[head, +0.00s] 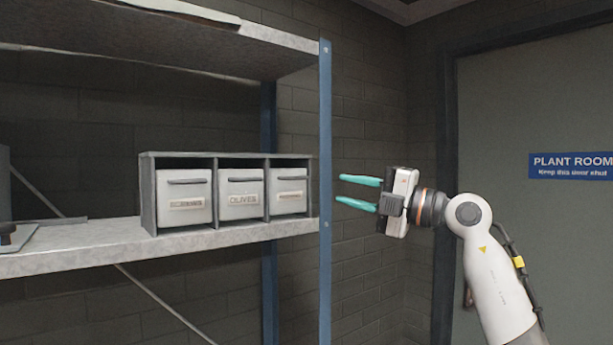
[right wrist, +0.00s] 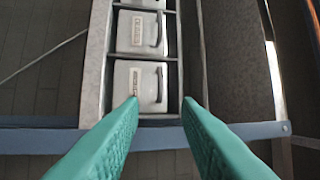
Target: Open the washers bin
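A grey cabinet (head: 147,203) on the shelf holds three pale bins, each with a dark bar handle and a label. The middle bin (head: 240,197) reads "OLIVES". The labels on the left bin (head: 184,205) and right bin (head: 290,203) are too blurred to read surely, so I cannot tell which is washers. All three bins look shut. My right gripper (head: 344,189) is open and empty, to the right of the cabinet beyond the blue post, fingers pointing left. The right wrist view shows its spread fingers (right wrist: 160,110) with the nearest bin (right wrist: 148,75) beyond. My left gripper is out of view.
The blue shelf post (head: 325,150) stands between my right gripper and the cabinet in the head view. An upper shelf (head: 200,35) overhangs the grey lower shelf (head: 80,240). A door with a "PLANT ROOM" sign (head: 570,166) is at the right.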

